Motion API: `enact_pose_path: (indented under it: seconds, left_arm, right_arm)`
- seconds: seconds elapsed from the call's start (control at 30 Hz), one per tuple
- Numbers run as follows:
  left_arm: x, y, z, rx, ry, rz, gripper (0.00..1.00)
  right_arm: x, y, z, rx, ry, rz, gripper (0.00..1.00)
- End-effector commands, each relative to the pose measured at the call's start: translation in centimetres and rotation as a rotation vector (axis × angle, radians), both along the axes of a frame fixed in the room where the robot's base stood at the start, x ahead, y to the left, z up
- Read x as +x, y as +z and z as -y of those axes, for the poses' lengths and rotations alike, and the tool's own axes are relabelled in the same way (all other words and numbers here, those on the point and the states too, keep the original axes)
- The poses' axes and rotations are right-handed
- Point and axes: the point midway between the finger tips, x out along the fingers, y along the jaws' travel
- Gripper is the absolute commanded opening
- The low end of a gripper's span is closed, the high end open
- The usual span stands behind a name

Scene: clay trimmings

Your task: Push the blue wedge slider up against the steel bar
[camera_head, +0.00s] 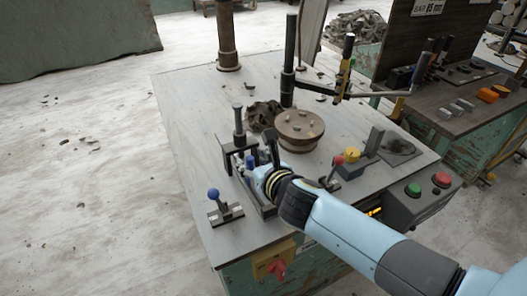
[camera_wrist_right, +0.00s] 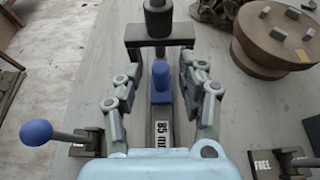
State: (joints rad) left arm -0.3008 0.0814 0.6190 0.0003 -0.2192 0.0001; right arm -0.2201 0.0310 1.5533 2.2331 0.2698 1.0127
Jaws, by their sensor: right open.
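The blue wedge slider (camera_wrist_right: 161,84) shows in the right wrist view as a blue block with a rounded knob on top, in a narrow track with a plate marked "85 mm" (camera_wrist_right: 162,133). My right gripper (camera_wrist_right: 159,72) is open, with one finger on each side of the slider; I see no clear contact. In the head view my right gripper (camera_head: 261,164) is over the fixture at the table's near left, partly hiding the slider (camera_head: 250,162). A dark bridge frame (camera_wrist_right: 156,38) with a vertical screw stands just beyond the slider. I cannot clearly pick out the steel bar. My left gripper is not in view.
A blue-knobbed lever (camera_head: 214,194) stands left of the fixture. A round wooden turntable (camera_head: 299,127), a red-knobbed lever (camera_head: 339,160) and a button box (camera_head: 424,196) are to the right. A tall post (camera_head: 288,75) rises behind. The table's left side (camera_head: 190,120) is clear.

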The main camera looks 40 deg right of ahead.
Motion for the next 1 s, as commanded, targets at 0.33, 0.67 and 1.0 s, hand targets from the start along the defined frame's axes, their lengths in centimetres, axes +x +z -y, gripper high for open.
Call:
enact_pose_path:
  seconds: [0.33, 0.67, 1.0]
  left_arm:
    - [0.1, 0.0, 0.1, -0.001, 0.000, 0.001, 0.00]
    - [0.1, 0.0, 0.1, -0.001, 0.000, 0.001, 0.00]
    - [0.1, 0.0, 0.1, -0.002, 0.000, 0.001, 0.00]
  right_arm:
    - [-6.9, 2.8, -1.7, 0.003, -0.001, -0.002, 0.41]
    - [-8.7, 3.7, -2.1, 0.002, 0.000, 0.001, 0.41]
    - [-8.7, 3.7, -2.1, 0.002, 0.000, 0.001, 0.41]
